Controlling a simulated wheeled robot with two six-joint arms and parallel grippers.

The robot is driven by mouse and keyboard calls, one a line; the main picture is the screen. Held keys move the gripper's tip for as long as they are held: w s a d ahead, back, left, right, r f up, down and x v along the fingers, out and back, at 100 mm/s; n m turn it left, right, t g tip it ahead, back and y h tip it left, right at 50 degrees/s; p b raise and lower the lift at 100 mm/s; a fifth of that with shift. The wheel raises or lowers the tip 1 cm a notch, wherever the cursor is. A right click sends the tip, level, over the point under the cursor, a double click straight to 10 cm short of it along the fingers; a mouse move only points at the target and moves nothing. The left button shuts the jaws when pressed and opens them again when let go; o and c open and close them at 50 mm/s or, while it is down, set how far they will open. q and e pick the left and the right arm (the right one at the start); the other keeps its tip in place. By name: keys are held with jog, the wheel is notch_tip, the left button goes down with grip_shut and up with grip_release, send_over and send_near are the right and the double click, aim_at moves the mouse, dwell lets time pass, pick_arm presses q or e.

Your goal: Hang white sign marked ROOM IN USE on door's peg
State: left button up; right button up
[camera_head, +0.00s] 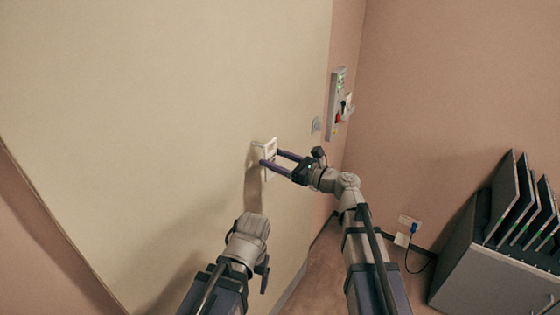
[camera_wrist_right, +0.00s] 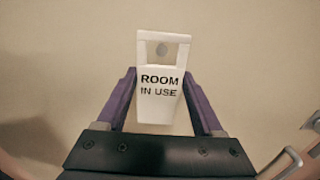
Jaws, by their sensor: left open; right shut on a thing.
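The white sign (camera_wrist_right: 158,108) reads ROOM IN USE, faces the right wrist camera and looks upright. My right gripper (camera_head: 270,157) is shut on its sides, with a purple finger at each edge. In the head view the sign (camera_head: 270,147) is close against the cream door (camera_head: 180,100).
A wall panel (camera_head: 337,104) with a green display and a red part is right of the door's edge. A grey cabinet (camera_head: 490,270) holding several dark upright panels stands at the lower right.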

jog(key=shift+x, duration=1.5)
jog(key=shift+w+a+f+b, duration=0.35)
jog(key=shift+a+f+b, duration=0.15)
jog(key=o, duration=1.3)
jog(key=shift+o, duration=0.2)
jog(key=shift+v, duration=3.9)
jog(key=shift+w, duration=0.1)
